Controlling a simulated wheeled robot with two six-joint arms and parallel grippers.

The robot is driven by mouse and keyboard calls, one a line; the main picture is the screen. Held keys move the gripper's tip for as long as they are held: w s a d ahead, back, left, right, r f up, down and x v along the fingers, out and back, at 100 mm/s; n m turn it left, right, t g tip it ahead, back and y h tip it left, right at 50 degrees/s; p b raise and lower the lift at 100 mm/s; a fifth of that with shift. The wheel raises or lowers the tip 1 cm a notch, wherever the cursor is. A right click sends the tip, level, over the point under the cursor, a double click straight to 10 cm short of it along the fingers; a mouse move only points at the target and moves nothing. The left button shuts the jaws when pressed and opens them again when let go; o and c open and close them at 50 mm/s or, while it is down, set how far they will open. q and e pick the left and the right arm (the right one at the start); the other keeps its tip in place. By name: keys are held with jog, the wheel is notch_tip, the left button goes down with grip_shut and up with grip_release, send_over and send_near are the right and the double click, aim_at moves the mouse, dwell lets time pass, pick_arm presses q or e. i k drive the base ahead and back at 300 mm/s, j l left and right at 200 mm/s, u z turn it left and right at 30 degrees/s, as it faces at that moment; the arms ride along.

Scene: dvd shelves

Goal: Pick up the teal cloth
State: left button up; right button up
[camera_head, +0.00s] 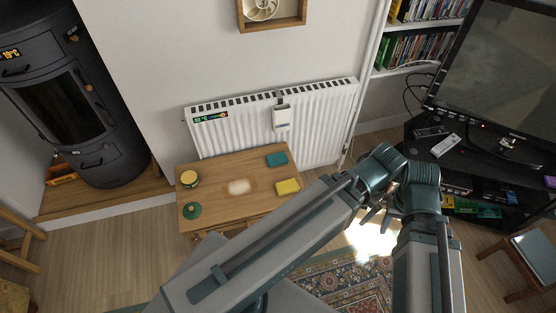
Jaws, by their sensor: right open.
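A small teal cloth (277,159) lies flat near the back right of the low wooden table (215,168), close to the radiator. My right gripper (375,215) shows only in small part beside my arm's joints, to the right of the table and well apart from the cloth. Its fingers look spread, with nothing seen between them. My left gripper is not in the picture.
A yellow cloth or sponge (288,187) lies just in front of the teal one. A pale smear (239,187), a yellow-topped tin (189,178) and a green round object (192,210) are farther left. A white radiator (240,134) stands behind the table.

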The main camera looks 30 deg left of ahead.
aim_at(276, 159)
jog(key=u, duration=1.15)
